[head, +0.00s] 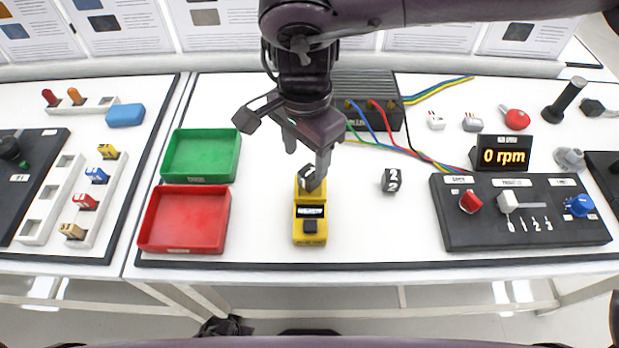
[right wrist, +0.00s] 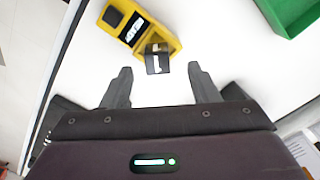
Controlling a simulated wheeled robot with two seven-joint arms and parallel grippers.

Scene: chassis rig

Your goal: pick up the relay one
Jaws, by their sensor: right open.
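Relay one is a small dark cube (head: 307,180) with a white mark, at the back end of the yellow tester (head: 310,225). In the right wrist view, the relay (right wrist: 157,58) shows a white "1" and sits in the end of the yellow tester (right wrist: 140,30). My right gripper (head: 283,146) is open and empty above the tester. One finger partly overlaps the relay's surroundings in the head view. In the right wrist view, the relay appears just ahead of the gap between the fingertips (right wrist: 159,70). My left gripper is not in view.
A similar dark cube marked "2" (head: 390,180) stands to the right. A green tray (head: 202,180) and a red tray (head: 185,245) lie left. A control panel (head: 520,235) and an rpm display (head: 503,156) stand right. A finned box with cables (head: 370,85) is behind.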

